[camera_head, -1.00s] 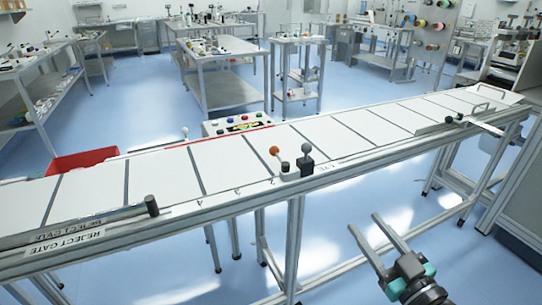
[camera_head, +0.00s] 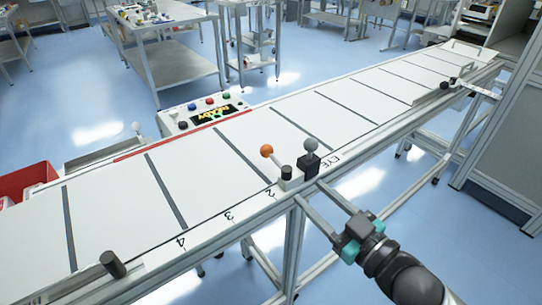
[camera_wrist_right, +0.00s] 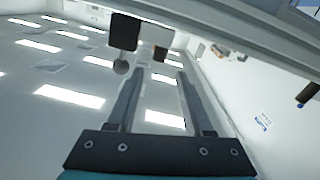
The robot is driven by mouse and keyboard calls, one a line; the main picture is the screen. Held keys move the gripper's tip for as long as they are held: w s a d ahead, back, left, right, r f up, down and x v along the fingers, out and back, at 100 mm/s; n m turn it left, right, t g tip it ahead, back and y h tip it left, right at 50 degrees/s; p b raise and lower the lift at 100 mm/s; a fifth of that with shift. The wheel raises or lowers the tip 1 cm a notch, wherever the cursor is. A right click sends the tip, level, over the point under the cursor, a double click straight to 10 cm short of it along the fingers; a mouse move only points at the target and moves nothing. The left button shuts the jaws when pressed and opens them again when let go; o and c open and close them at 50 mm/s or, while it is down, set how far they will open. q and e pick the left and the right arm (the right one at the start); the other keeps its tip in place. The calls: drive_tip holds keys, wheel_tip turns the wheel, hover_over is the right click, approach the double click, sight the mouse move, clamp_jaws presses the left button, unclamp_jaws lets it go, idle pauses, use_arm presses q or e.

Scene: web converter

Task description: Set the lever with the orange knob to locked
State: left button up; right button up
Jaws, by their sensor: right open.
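The lever's orange knob (camera_head: 266,151) stands over the white conveyor bed, on a thin rod leaning up and left from a small mount with a black cap (camera_head: 287,173) on the near rail. A grey ball knob (camera_head: 311,145) stands just right of it on a black block (camera_head: 308,166). My right gripper (camera_head: 310,192) is open and empty, its fingertips at the near rail just below the block. In the right wrist view, the black block (camera_wrist_right: 124,31) and grey ball (camera_wrist_right: 121,67) show beyond the open fingers (camera_wrist_right: 158,77). My left gripper is not in view.
Floor is clear at right.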

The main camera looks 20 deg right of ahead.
approach(271, 156)
drive_tip(key=shift+w+d+f+b, duration=0.1)
drive_tip(key=shift+d+f+b, duration=0.05)
drive_tip(key=shift+f+b, duration=0.2)
drive_tip(key=b+x, duration=0.1)
drive_tip(key=x, duration=0.6)
drive_tip(key=shift+w, duration=0.35)
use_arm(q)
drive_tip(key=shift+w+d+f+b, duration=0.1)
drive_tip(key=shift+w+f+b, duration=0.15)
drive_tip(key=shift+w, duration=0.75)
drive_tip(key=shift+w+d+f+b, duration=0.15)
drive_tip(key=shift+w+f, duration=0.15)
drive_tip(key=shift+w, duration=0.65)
use_arm(e)
drive_tip(key=shift+x, duration=0.9)
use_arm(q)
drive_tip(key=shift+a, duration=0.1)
use_arm(e)
drive_tip(key=shift+r, duration=0.1)
drive_tip(key=shift+s, duration=0.1)
clamp_jaws()
